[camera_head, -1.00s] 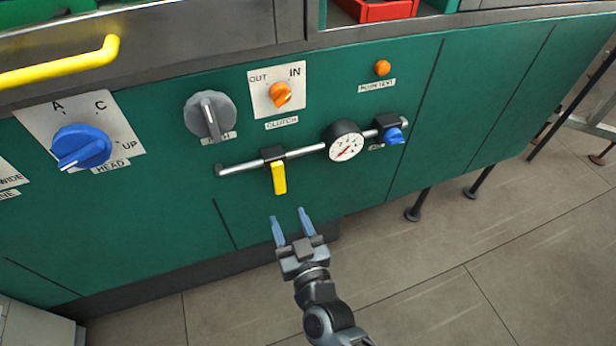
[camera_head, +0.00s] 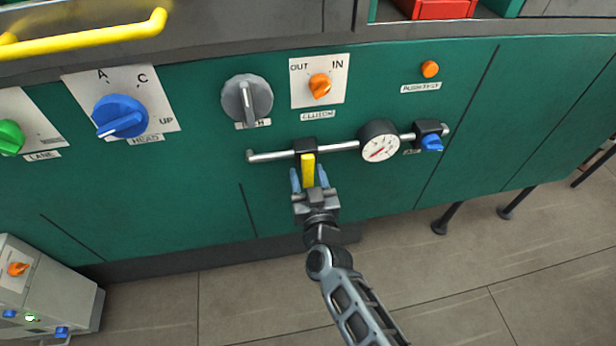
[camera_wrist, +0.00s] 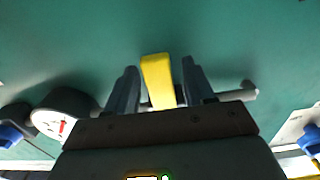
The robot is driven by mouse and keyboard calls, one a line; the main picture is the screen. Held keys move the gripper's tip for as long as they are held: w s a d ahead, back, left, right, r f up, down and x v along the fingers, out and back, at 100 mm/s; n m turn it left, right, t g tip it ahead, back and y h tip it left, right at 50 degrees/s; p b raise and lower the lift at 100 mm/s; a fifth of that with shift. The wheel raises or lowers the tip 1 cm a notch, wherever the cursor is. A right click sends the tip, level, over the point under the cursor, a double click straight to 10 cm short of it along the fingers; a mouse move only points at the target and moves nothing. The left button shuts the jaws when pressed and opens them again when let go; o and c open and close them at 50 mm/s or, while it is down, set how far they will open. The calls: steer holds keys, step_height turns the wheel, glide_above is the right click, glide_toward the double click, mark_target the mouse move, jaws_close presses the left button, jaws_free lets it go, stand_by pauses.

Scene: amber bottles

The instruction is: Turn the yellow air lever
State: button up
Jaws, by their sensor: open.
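The yellow air lever (camera_head: 308,170) hangs straight down from a black valve block (camera_head: 306,146) on a horizontal metal pipe (camera_head: 272,156) on the green panel. My gripper (camera_head: 309,180) is open, with its two blue-grey fingers on either side of the lever. In the wrist view the lever (camera_wrist: 158,80) stands between the open fingers (camera_wrist: 160,88), with a visible gap on each side. The lever's joint with the pipe is hidden there by my gripper body.
A round gauge (camera_head: 380,142) and a blue knob (camera_head: 431,143) sit right of the lever on the same pipe. A grey dial (camera_head: 247,98) and an orange clutch knob (camera_head: 320,86) are above. The panel below the pipe is mostly clear.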

jaws_close()
stand_by(0.5)
